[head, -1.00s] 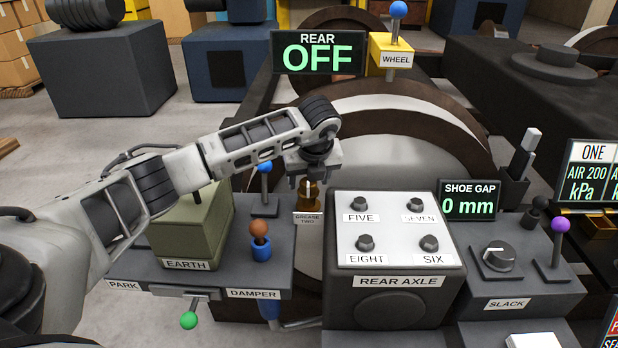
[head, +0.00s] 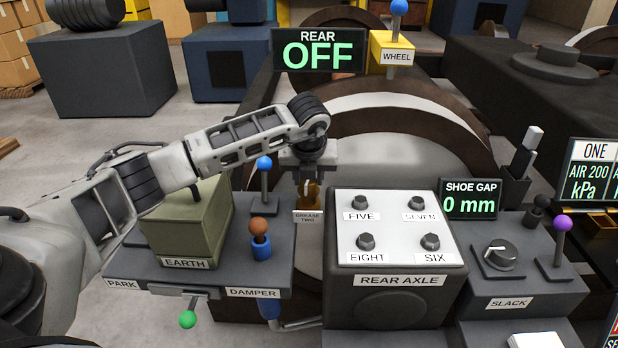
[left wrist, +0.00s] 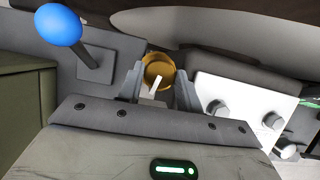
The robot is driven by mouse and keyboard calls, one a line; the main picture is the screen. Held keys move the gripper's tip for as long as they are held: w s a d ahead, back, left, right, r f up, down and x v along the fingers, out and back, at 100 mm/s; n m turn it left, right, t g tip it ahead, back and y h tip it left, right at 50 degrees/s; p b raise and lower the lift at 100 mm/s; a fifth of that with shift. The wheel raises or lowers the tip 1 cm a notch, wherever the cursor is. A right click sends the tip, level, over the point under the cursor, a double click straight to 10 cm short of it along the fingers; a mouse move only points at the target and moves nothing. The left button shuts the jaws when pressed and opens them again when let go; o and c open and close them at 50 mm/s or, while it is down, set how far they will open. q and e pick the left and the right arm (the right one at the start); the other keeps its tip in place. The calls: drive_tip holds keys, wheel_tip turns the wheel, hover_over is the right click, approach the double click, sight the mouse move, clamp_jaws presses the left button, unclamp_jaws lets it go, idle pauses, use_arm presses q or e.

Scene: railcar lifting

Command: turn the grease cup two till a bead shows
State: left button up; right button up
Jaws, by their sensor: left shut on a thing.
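The grease cup two (head: 309,196) is a small brass cup behind the label GREASE TWO (head: 308,217), left of the rear axle box. My left gripper (head: 308,180) points down over it and is shut on it. In the left wrist view the round brass cup (left wrist: 157,70) sits between the two fingers (left wrist: 158,88), with a pale pointer-like mark across it. I see no clear bead on it; the fingers hide part of its sides. My right gripper is not in view.
The rear axle box (head: 398,255) with several bolts stands just right of the cup. The wheel (head: 400,150) rises behind.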

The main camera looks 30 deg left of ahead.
use_arm(q)
drive_tip(key=m+h, duration=0.1)
drive_tip(key=m, duration=0.1)
drive_tip(key=shift+a+m+t+b, duration=0.15)
drive_tip(key=shift+m+t+b, duration=0.25)
drive_tip(key=m+h, duration=0.1)
drive_tip(key=m, duration=0.1)
drive_tip(key=shift+m, duration=0.4)
drive_tip(key=shift+a+m+h, duration=0.1)
drive_tip(key=shift+m+h, duration=0.3)
drive_tip(key=shift+m, duration=0.5)
drive_tip(key=shift+m+h, duration=0.3)
drive_tip(key=shift+m, duration=0.6)
drive_tip(key=m+h, duration=0.1)
drive_tip(key=m, duration=0.2)
drive_tip(key=shift+a+m, duration=0.15)
drive_tip(key=shift+m, duration=0.15)
drive_tip(key=m+g+h, duration=0.1)
drive_tip(key=m, duration=0.2)
drive_tip(key=shift+w, duration=0.1)
drive_tip(key=shift+a+m+g+h, duration=0.1)
drive_tip(key=shift+m+g+h, duration=0.2)
drive_tip(key=shift+m, duration=0.5)
